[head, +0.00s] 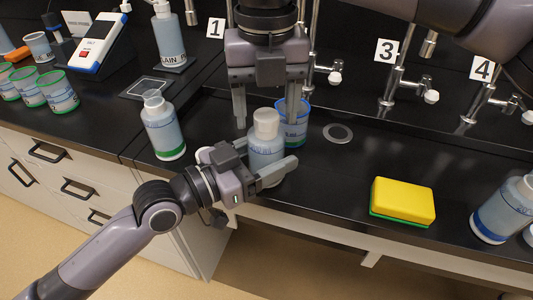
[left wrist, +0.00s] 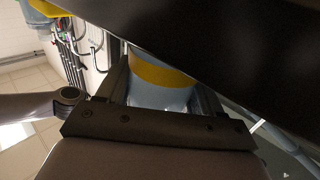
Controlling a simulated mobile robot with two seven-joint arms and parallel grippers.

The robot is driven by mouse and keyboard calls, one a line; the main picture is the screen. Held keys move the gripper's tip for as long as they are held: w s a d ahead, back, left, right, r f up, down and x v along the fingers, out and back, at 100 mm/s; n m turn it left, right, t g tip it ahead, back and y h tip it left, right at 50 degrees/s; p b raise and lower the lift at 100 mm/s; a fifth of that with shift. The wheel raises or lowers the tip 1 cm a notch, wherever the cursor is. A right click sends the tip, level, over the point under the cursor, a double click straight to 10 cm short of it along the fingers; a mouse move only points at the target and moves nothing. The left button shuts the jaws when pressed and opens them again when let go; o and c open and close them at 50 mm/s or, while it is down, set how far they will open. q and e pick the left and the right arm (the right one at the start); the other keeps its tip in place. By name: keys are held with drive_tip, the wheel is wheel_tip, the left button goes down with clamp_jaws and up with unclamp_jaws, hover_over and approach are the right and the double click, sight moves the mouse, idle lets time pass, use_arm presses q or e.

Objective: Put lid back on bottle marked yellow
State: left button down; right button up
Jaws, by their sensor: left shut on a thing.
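The bottle (head: 264,161) is pale blue-grey with a label. In the left wrist view the bottle (left wrist: 165,95) shows a yellow band. My left gripper (head: 268,172) is shut on its body from the front left, and it stands near upright at the counter's front. A white lid (head: 266,119) sits on top of it; I cannot tell how tightly. My right gripper (head: 267,123) points down over the bottle. Its fingers are apart, one each side of the lid, with gaps visible. The left wrist view also shows my left gripper's fingers (left wrist: 163,88) along the bottle's sides.
A blue-banded cup (head: 294,127) stands just behind the bottle. A green-banded bottle (head: 162,127) stands to the left. A yellow sponge (head: 403,200) and a blue-banded bottle (head: 503,212) are to the right. Taps (head: 395,88) line the back. The counter between cup and sponge is clear.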

drive_tip(key=shift+r, duration=2.25)
drive_tip(key=shift+c, duration=0.2)
drive_tip(key=n, duration=0.2)
drive_tip(key=r+n, duration=0.1)
drive_tip(key=n, duration=0.1)
drive_tip(key=shift+n, duration=0.4)
drive_tip(key=n, duration=0.2)
drive_tip(key=r+n, duration=0.1)
drive_tip(key=n, duration=0.1)
drive_tip(key=shift+n, duration=0.3)
drive_tip(key=n, duration=0.4)
drive_tip(key=shift+r, duration=0.4)
drive_tip(key=n, duration=0.4)
drive_tip(key=shift+r, duration=0.35)
